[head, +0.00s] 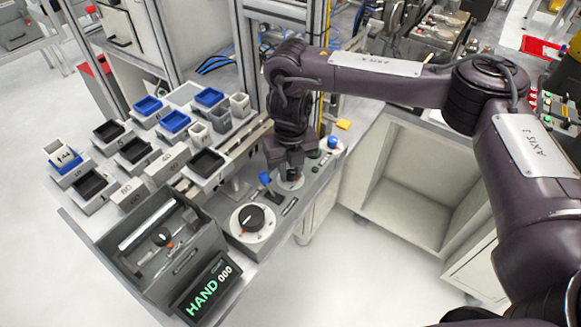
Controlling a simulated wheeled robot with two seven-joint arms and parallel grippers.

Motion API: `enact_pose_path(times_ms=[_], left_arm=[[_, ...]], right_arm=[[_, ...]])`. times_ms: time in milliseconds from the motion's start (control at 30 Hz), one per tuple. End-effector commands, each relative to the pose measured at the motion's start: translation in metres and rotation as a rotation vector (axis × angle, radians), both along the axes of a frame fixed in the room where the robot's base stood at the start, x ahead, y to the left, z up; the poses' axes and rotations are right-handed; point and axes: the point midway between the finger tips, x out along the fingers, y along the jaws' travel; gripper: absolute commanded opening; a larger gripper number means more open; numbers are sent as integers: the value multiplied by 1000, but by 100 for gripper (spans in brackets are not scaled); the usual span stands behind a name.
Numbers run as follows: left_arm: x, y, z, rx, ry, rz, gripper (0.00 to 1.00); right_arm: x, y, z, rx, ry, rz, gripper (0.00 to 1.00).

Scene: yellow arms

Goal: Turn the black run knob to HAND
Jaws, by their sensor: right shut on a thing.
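My right gripper (289,168) points down at a small pale round dial plate (291,184) on the grey bench panel. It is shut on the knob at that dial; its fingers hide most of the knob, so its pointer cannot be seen. A larger black knob (251,218) with a red mark stands free on a white round dial nearer the front, with no gripper on it. The dial labels are too small to read, so I cannot tell for sure which knob is the run knob. A black display (208,290) reads "HAND 000" in green and white. My left gripper is not in view.
A blue-topped lever (265,178) stands just left of the gripper. A blue button (332,142) is to its right. Blue and black trays (174,122) on grey blocks fill the bench at left. A grey open box (163,243) is at front left. An open cabinet stands right.

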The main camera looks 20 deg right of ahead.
Motion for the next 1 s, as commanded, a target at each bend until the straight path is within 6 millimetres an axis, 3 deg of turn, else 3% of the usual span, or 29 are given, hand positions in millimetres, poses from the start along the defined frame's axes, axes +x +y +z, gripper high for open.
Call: enact_pose_path(times_ms=[500, 1000], left_arm=[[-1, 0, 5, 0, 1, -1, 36], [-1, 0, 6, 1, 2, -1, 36]], right_arm=[[1, 0, 2, 1, -4, 364, 0], [1, 0, 2, 1, -4, 449, 0]])
